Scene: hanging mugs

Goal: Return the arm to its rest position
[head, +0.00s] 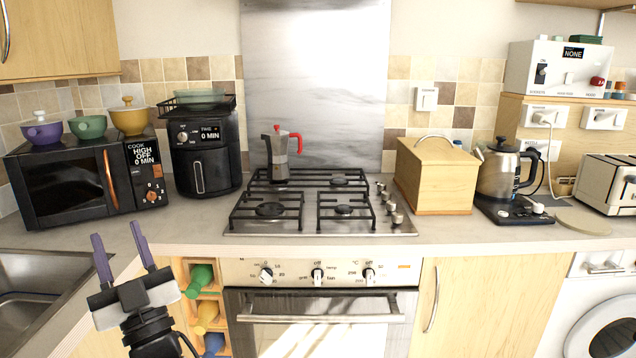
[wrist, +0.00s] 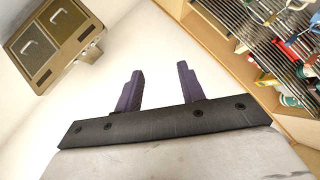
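My gripper (head: 121,252) is at the lower left of the head view, in front of the counter edge near the sink. Its two purple fingers point up and stand apart with nothing between them. In the wrist view my gripper (wrist: 158,88) is also open and empty, with a plain pale wall beyond the fingers. No mug is in the gripper.
The sink (head: 28,290) is left of the gripper, and a rack of coloured bottles (head: 207,312) is to its right. The hob (head: 310,205), microwave (head: 85,180) and air fryer (head: 205,150) stand behind. The wrist view shows an extractor hood (wrist: 55,45) and a shelf with dishes (wrist: 270,40).

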